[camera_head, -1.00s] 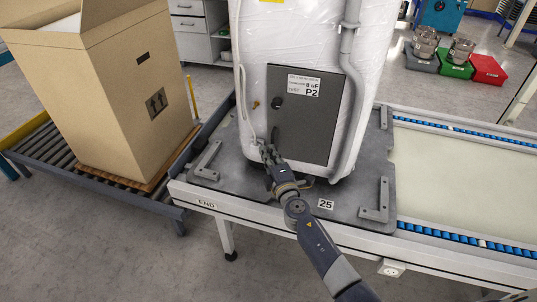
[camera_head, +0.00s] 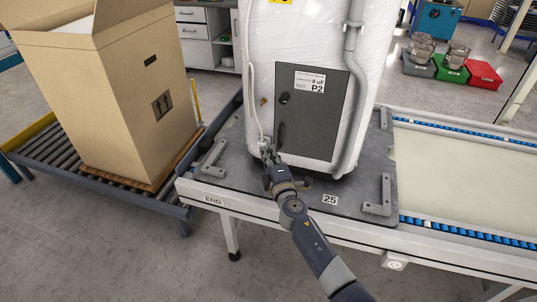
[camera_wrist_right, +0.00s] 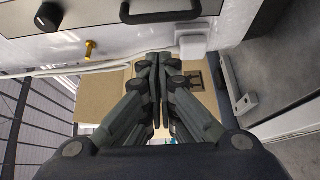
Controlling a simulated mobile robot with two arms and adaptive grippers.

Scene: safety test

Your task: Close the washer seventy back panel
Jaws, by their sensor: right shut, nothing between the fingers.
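The washer (camera_head: 258,60) is a tall white unit standing on a grey plate. A dark grey back panel (camera_head: 322,125) with a white "P2" label, a knob and a handle sits on its near face. I cannot tell for sure whether it is flush. My right gripper (camera_head: 268,152) is at the panel's lower left corner, shut and empty. In the right wrist view the shut fingers (camera_wrist_right: 155,60) are below the dark handle (camera_wrist_right: 160,10), apart from it, near a brass fitting (camera_wrist_right: 91,47). My left gripper is not in view.
A large cardboard box (camera_head: 115,100) stands on a roller conveyor (camera_head: 55,158) at left. White hoses and a grey pipe (camera_head: 352,90) run down the washer beside the panel. Metal brackets (camera_head: 378,197) stand on the plate. The belt at right (camera_head: 460,175) is clear.

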